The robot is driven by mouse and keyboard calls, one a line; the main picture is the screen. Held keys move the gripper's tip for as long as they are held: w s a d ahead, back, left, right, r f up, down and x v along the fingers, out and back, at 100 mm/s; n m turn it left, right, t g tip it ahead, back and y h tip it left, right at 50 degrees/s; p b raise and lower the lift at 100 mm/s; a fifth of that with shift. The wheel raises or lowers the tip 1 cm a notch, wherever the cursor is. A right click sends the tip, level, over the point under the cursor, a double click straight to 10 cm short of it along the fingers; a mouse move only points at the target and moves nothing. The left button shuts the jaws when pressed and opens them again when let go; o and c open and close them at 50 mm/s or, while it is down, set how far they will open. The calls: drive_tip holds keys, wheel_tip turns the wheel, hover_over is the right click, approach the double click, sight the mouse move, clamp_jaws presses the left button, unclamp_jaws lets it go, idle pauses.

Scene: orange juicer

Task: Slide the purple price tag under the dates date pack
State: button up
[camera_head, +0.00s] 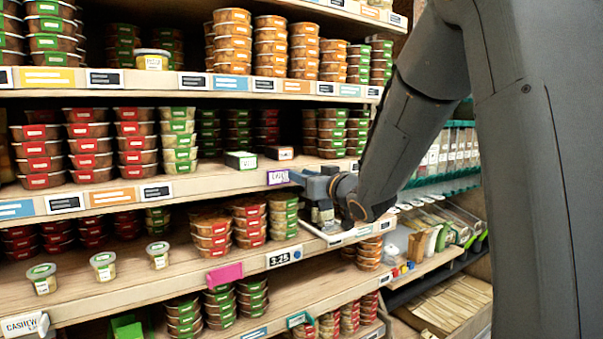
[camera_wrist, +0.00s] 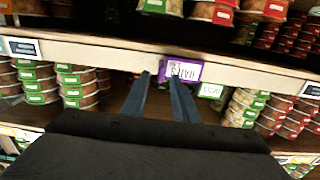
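The purple-bordered price tag (camera_head: 277,177) with a white face sits on the front edge of the middle shelf in the head view. It also shows in the wrist view (camera_wrist: 182,70), with its lettering upside down. My gripper (camera_head: 300,180) is at that shelf edge, just right of the tag. In the wrist view my gripper (camera_wrist: 159,76) has two blue-grey fingers apart with nothing between them. The right fingertip is close to the tag's lower left; I cannot tell whether it touches. I cannot tell which pack holds dates.
A green-topped box (camera_head: 240,160) and a small brown box (camera_head: 279,152) lie on the middle shelf behind the tag. Stacked tubs (camera_head: 180,140) fill much of the shelves. A pink tag (camera_head: 224,273) and small cups (camera_head: 103,265) are on the lower shelf, which has free room.

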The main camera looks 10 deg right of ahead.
drive_tip(key=shift+w+a, duration=0.15)
drive_tip(key=shift+w, duration=0.25)
drive_tip(key=shift+c, duration=0.3)
clamp_jaws()
idle(1.0)
